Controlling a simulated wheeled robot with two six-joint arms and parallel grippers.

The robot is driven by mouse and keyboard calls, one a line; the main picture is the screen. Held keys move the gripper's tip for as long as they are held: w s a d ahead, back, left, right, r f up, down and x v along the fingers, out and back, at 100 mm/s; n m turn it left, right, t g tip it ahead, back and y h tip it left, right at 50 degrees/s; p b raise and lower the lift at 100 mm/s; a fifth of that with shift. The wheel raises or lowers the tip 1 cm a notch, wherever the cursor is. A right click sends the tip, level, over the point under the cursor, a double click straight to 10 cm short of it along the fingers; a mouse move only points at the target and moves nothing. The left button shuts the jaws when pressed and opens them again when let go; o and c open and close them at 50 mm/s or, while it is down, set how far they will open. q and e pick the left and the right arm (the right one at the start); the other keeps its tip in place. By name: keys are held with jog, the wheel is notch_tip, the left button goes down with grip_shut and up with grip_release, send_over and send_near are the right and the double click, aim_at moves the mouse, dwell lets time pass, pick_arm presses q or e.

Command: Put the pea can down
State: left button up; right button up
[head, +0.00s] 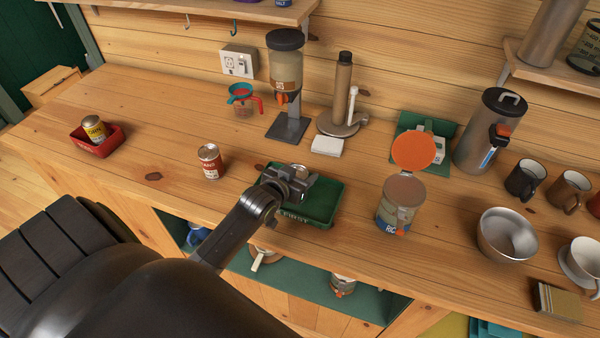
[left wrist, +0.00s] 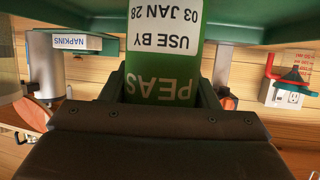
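The pea can (left wrist: 162,78) is green with a white date label reading "USE BY 03 JAN 28", and its lettering is upside down in the left wrist view. My left gripper (head: 296,180) is over the green tray (head: 335,203), marked "FIRST". In the left wrist view its two dark fingers lie close against both sides of the can, shut on it. In the head view the gripper hides most of the can. Whether the can's base touches the tray floor cannot be told. My right gripper is in neither view.
A red can (head: 210,162) stands left of the green tray. A red tray (head: 108,146) farther left holds a yellow can (head: 94,129). A dispenser (head: 286,85) and a paper-towel holder (head: 342,90) are behind.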

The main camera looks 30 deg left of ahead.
pick_arm(q)
jog(key=o, duration=0.4)
jog(key=shift+c, duration=0.2)
jog(key=shift+r, duration=0.25)
jog(key=shift+s, duration=0.35)
jog(key=b+v, duration=0.1)
jog(key=v, duration=1)
jog(key=shift+r+b, duration=0.2)
jog(key=shift+b, duration=0.1)
jog(key=shift+s, duration=0.1)
